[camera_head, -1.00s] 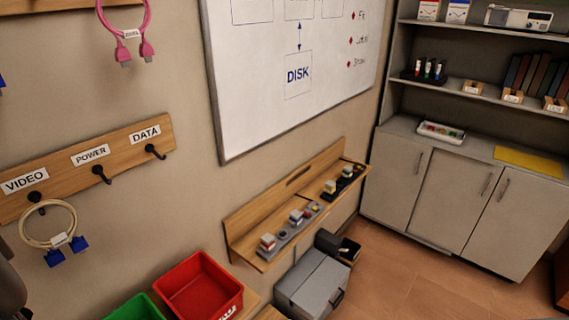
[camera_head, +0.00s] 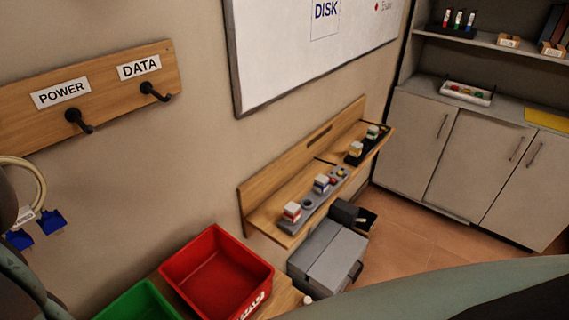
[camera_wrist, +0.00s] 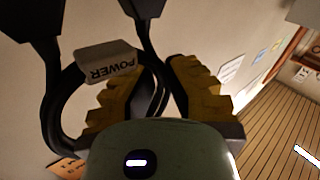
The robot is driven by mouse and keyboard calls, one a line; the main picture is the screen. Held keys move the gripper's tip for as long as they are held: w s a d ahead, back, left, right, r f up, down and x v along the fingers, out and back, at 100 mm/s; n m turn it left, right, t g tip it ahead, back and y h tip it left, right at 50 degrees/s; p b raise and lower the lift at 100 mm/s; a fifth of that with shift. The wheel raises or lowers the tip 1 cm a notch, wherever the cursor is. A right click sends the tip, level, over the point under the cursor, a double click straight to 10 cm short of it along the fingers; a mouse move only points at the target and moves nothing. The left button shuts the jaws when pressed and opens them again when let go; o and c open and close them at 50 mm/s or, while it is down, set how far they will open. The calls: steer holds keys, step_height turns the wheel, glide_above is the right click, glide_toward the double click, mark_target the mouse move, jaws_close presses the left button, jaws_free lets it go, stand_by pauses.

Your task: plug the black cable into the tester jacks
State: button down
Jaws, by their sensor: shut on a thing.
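The black cable (camera_wrist: 62,95) is a loop with a white tag reading POWER (camera_wrist: 106,62) in the wrist view. My gripper (camera_wrist: 160,88) has yellow ridged fingers and is shut on the cable, whose strands pass between them. Two dark plug ends (camera_wrist: 143,8) hang at the top of that view, partly cut off by its edge. The gripper and cable do not show in the head view. I cannot make out tester jacks in either view.
The POWER hook (camera_head: 78,121) and DATA hook (camera_head: 154,92) on the wall are bare. A white cable with blue plugs (camera_head: 50,221) hangs at left. A red bin (camera_head: 215,272), a green bin (camera_head: 140,302), a wooden wall shelf (camera_head: 262,190) with small blocks and a grey box (camera_head: 328,255) stand ahead.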

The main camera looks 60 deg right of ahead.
steer(key=shift+s+a+f+b, duration=0.15)
steer(key=shift+s+f+b, duration=0.05)
steer(key=shift+f+b, duration=0.55)
step_height(320, 180, down, 4)
steer(key=b, duration=0.3)
steer(key=shift+f, duration=0.15)
steer(key=shift+w+d, duration=0.15)
steer(key=shift+d, duration=0.05)
stand_by(0.6)
